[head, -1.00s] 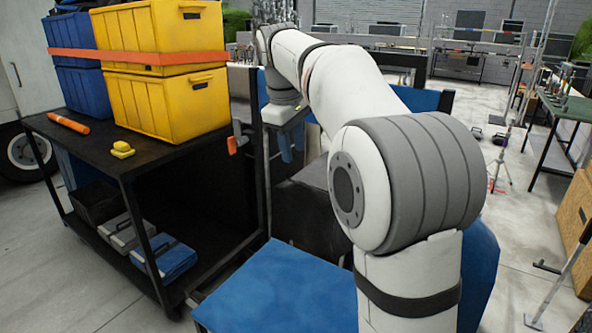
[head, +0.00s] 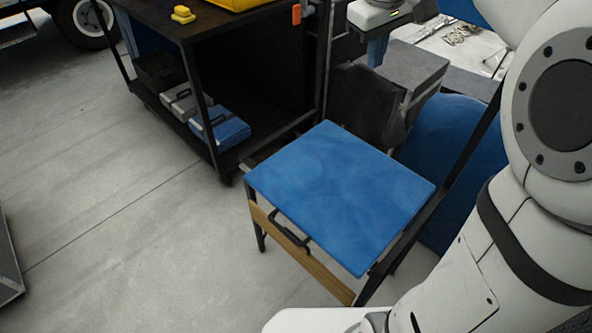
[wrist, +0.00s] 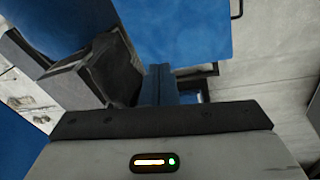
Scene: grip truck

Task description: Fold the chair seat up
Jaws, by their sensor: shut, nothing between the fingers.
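The blue chair seat (head: 340,195) lies flat on a black frame in the head view. A black handle (head: 289,235) sits at its near left edge, above a wooden slat (head: 300,262). My gripper (head: 377,54) is at the top of the head view, beyond the seat's far edge and apart from it. Its blue fingers point down, are shut and hold nothing.
A black cart (head: 214,100) stands left of the chair, with toolboxes (head: 220,128) on its lower shelf. A dark grey case (head: 412,70) and a blue rounded object (head: 455,150) are behind the chair.

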